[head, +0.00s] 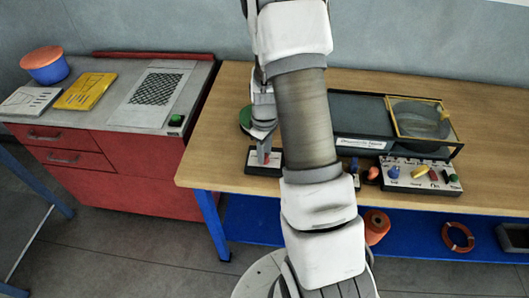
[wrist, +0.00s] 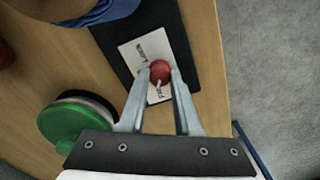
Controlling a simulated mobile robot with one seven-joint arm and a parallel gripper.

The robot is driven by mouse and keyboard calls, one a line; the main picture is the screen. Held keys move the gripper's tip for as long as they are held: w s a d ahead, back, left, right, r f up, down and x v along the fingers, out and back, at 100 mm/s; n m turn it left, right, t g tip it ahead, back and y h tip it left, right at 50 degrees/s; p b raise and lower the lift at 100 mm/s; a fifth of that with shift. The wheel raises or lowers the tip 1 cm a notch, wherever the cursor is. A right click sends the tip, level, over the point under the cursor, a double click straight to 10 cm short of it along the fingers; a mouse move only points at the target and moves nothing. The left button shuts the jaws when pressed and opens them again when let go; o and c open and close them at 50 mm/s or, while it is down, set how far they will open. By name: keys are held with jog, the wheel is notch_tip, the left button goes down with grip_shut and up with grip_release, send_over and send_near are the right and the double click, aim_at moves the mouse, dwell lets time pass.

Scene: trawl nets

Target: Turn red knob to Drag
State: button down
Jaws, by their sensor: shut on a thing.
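The red knob (wrist: 160,73) shows in the wrist view as a round red top on a white label plate (wrist: 131,57) set on a black base (wrist: 174,32). Small words are printed on the plate on opposite sides of the knob, too blurred to read surely. My gripper (wrist: 159,76) has one finger on each side of the knob and is shut on it. Which word the knob points to I cannot tell. In the head view my gripper (head: 264,157) reaches down to the black base (head: 256,169) near the table's front edge, and the knob is hidden there.
A green round thing (wrist: 68,124) stands close beside the base. On the wooden table (head: 222,150), a dark tray with a yellow frame (head: 388,117) and a panel of coloured knobs (head: 404,185) stand to the right. A red cabinet (head: 140,180) is at left.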

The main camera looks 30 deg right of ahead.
jog(key=m+b, duration=0.1)
jog(key=m, duration=0.4)
jog(key=shift+m+b, duration=0.3)
jog(key=shift+m, duration=0.1)
jog(key=m, duration=0.4)
jog(key=shift+m, duration=0.7)
jog(key=c, duration=0.6)
grip_release()
notch_tip(320, 180, up, 18)
jog(key=shift+f+p, duration=0.25)
jog(key=shift+p, duration=0.1)
